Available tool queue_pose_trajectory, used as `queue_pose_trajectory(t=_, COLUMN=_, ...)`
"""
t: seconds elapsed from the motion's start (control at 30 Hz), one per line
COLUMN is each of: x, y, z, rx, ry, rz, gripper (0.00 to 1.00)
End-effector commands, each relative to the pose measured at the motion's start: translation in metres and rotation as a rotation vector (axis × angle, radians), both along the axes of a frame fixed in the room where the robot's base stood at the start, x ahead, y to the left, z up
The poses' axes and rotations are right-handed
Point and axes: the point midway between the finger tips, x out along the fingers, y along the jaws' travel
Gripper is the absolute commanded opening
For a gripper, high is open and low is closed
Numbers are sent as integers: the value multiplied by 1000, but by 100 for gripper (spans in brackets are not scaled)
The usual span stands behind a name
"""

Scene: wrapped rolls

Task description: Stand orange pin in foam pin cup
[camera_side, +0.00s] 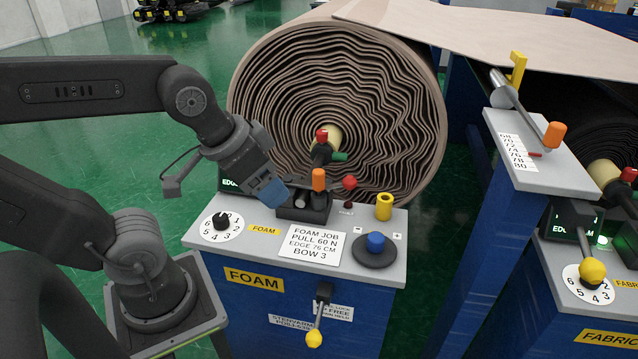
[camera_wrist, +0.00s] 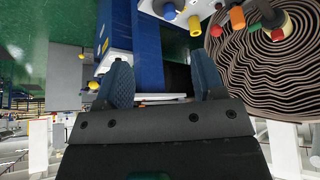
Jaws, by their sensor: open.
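An orange pin (camera_side: 318,180) stands upright at a dark block on the back of the foam console; how it is seated there is unclear. It also shows in the wrist view (camera_wrist: 237,17). A yellow cup (camera_side: 384,206) with an open, empty-looking top stands at the console's back right; it shows in the wrist view too (camera_wrist: 195,26). My gripper (camera_side: 268,192) is left of the orange pin, tilted downward, apart from it. In the wrist view my gripper (camera_wrist: 163,80) has its two blue fingers spread with nothing between them.
The grey console top (camera_side: 270,240) carries a numbered dial (camera_side: 221,224), a red ball knob (camera_side: 350,183) and a blue knob (camera_side: 376,241). A wrapped roll (camera_side: 290,90) stands close behind. Another orange piece (camera_side: 555,134) is on the post at right. A yellow-ended lever (camera_side: 314,340) hangs in front.

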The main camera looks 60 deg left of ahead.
Motion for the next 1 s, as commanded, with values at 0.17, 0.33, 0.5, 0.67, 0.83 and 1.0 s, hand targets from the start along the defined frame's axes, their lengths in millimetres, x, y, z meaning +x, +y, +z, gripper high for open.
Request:
queue_pose_trajectory(t=0.17, x=0, y=0, z=0, rx=0, ry=0, rz=0, gripper=63)
queue_pose_trajectory(t=0.33, x=17, y=9, z=1, rx=0, ry=13, rz=52, gripper=63)
queue_pose_trajectory(t=0.5, x=68, y=41, z=-4, rx=-5, ry=46, rz=210, gripper=63)
queue_pose_trajectory(t=0.67, x=120, y=87, z=-23, rx=-13, ry=72, rz=378, gripper=63)
queue_pose_trajectory(t=0.83, x=158, y=132, z=-49, rx=-22, ry=90, rz=513, gripper=63)
queue_pose_trajectory(t=1.0, x=174, y=157, z=-65, rx=-27, ry=96, rz=579, gripper=63)
